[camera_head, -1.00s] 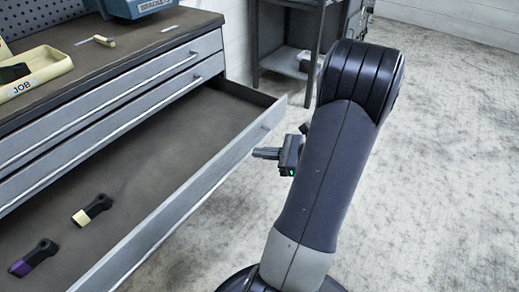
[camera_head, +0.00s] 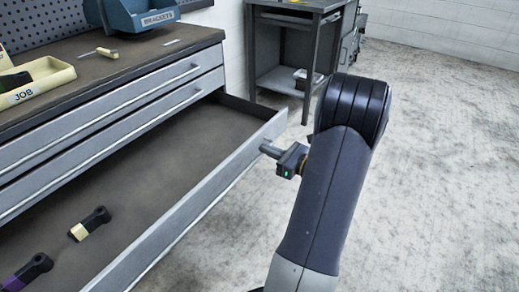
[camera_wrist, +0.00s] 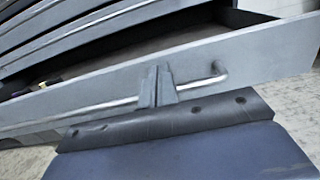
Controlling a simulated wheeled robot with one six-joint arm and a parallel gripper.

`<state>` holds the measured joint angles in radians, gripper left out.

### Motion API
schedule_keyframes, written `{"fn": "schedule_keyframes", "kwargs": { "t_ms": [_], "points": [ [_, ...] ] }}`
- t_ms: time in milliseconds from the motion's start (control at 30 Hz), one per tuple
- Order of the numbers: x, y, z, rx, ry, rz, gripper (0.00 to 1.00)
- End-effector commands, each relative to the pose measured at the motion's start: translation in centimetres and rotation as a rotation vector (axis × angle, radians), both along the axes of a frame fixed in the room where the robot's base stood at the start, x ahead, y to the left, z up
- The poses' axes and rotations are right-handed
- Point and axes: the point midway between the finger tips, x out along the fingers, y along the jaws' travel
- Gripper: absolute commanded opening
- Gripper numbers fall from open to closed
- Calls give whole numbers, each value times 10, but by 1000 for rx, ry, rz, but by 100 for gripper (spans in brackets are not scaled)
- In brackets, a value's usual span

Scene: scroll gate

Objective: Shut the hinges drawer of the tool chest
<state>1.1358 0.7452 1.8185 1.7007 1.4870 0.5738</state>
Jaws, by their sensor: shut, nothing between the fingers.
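The open drawer (camera_head: 190,215) of the grey tool chest (camera_head: 110,115) is pulled far out, with its front panel facing my arm. Inside it lie a black tool with a cream end (camera_head: 90,223) and one with a purple end (camera_head: 28,272). No label on this drawer is readable. My gripper (camera_head: 265,149) is shut and empty, close to the drawer front near its far right end. In the wrist view the shut fingers (camera_wrist: 157,86) are in front of the drawer's bar handle (camera_wrist: 120,103), near its right end; I cannot tell whether they touch.
Two drawers (camera_head: 110,130) above are shut. On the chest top are a cream JOB tray (camera_head: 40,82), a blue BRACKETS bin (camera_head: 140,15) and a small tool (camera_head: 105,52). A grey workbench (camera_head: 295,50) stands behind. The floor at right is clear.

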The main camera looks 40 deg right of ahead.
Motion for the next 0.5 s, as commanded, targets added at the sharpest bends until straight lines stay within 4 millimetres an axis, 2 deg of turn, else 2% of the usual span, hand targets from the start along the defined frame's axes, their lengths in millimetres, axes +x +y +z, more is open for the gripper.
{"fn": "schedule_keyframes", "kwargs": {
  "t_ms": [33, 200, 500],
  "points": [
    [9, 3, -2, -3, -1, 3, 0],
    [26, 8, -1, -2, -1, 1, 0],
    [33, 9, 0, -1, 0, -1, 0]
  ]
}}
